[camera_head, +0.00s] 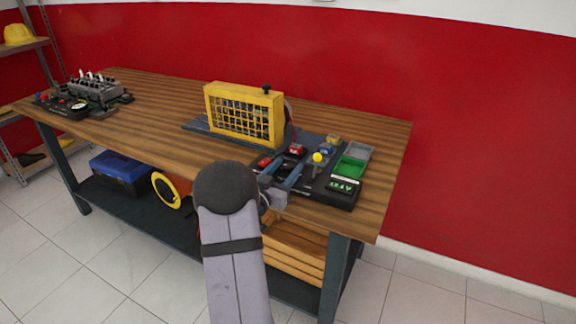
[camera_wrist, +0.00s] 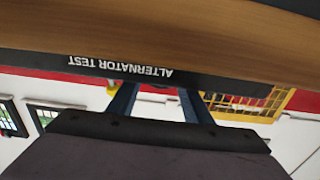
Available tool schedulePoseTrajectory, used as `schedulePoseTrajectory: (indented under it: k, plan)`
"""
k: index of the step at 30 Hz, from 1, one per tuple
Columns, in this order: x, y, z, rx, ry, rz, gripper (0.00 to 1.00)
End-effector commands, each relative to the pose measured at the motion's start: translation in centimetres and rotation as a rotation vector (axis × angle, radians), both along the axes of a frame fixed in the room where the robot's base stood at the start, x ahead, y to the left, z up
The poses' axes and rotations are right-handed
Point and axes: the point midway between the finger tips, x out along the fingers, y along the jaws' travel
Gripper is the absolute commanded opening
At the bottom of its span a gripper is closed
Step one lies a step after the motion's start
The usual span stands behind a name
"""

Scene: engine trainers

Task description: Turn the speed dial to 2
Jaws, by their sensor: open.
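The alternator test panel (camera_head: 322,196) lies at the right end of the wooden bench. Its front edge, lettered "ALTERNATOR TEST", shows upside down in the wrist view (camera_wrist: 185,76). On the panel are a red control (camera_head: 296,149), a yellow knob (camera_head: 318,157) and a green display (camera_head: 345,186) whose digits are too small to read surely. I cannot make out the speed dial; my gripper and arm cover part of the panel. My gripper (camera_head: 284,174) has blue fingers, apart and with nothing seen between them, over the panel's front left part. It also shows in the wrist view (camera_wrist: 158,90), close to the front edge.
A yellow mesh guard (camera_head: 243,114) stands just behind and left of the panel. Green and grey trays (camera_head: 352,164) sit at its right. Another engine trainer (camera_head: 92,92) is at the bench's far left. The wooden bench top (camera_head: 150,125) between is clear.

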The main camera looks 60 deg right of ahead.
Motion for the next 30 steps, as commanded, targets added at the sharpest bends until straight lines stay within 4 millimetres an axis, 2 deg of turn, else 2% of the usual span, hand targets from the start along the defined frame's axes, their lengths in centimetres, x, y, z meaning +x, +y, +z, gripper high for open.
schedulePoseTrajectory:
  k: [6,14,19,30]
  plan:
    - [-0.03,-1.20,-0.01,0.000,0.001,0.000,0.45]
    - [-0.01,-1.25,-0.02,0.000,0.001,0.001,0.45]
    - [-0.02,-1.24,-0.01,0.000,0.001,0.001,0.05]
    - [0.14,-1.35,0.18,-0.006,-0.001,-0.080,0.04]
